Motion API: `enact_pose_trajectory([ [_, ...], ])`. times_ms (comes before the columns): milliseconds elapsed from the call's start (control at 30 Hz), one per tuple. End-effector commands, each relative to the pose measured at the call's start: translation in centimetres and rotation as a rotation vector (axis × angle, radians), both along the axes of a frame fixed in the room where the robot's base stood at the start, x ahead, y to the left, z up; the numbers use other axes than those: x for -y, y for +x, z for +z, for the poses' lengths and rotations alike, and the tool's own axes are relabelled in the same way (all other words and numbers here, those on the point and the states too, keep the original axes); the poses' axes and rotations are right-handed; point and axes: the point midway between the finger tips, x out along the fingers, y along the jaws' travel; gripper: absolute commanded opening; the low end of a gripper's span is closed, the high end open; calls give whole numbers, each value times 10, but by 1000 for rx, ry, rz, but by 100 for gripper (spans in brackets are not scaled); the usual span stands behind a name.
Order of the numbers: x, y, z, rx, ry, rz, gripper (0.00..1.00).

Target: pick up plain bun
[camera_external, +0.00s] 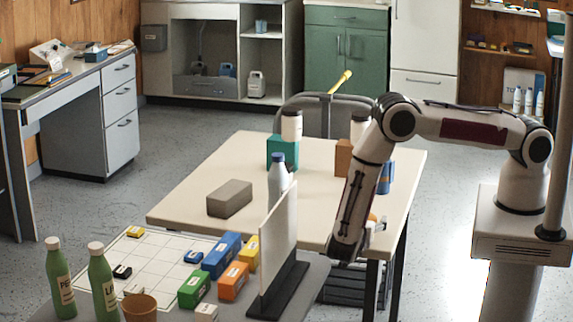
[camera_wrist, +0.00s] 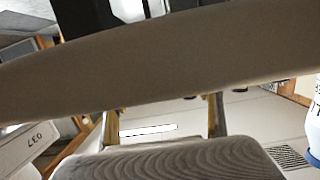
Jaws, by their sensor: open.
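I cannot pick out a plain bun with certainty in either view. In the external view a small orange-brown rounded patch (camera_external: 373,218) shows at the right front of the cream table (camera_external: 190,205), beside the end of my arm; it is too small and covered to name. My gripper (camera_external: 377,228) is low at the table's right front edge, mostly hidden behind my own wrist, and open. In the wrist view a broad brown-beige band (camera_wrist: 150,70) crosses the picture very close; I cannot tell what it is. No fingertips show clearly there.
On the table stand a grey block (camera_external: 230,198), a white bottle (camera_external: 278,180) and a teal box (camera_external: 283,152) with a jar. An upright white panel (camera_external: 279,235) stands on the front table, left of my wrist. Coloured blocks and green bottles (camera_external: 102,280) are left of it.

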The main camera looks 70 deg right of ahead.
Motion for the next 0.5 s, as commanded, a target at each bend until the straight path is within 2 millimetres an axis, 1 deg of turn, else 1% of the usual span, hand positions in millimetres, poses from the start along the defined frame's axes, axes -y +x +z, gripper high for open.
enact_pose_trajectory([
  [333, 0, 0, 0, 0, 0, 0, 65],
  [367, 0, 0, 0, 0, 0, 0, 60],
  [400, 0, 0, 0, 0, 0, 0, 49],
  [467, 0, 0, 0, 0, 0, 0, 34],
  [500, 0, 0, 0, 0, 0, 0, 23],
])
